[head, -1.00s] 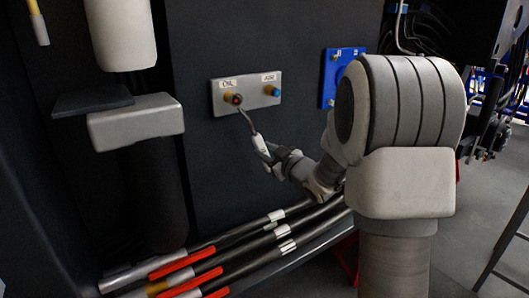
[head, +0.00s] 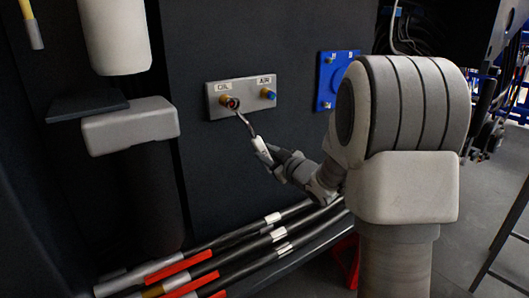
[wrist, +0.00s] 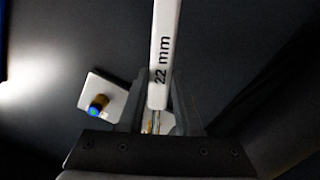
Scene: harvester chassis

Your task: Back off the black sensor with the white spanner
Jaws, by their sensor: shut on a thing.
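The white spanner (head: 260,146), marked "22 mm", is held in my gripper (head: 273,161). In the wrist view the spanner handle (wrist: 164,50) runs up between the shut fingers (wrist: 155,112). In the head view its grey end points up and left to the brass fitting (head: 229,102) under the OIL label, which has a dark and red centre. The spanner end is at or just below this fitting; I cannot tell whether it is around it or touching it. A black sensor does not show clearly apart from that dark centre.
The grey plate (head: 248,91) also carries a blue-tipped fitting (head: 268,94) under the AIR label, close by on the right. A blue plate (head: 325,92) is further right. Black and red hoses (head: 235,262) run below. A grey block (head: 130,126) juts out at left.

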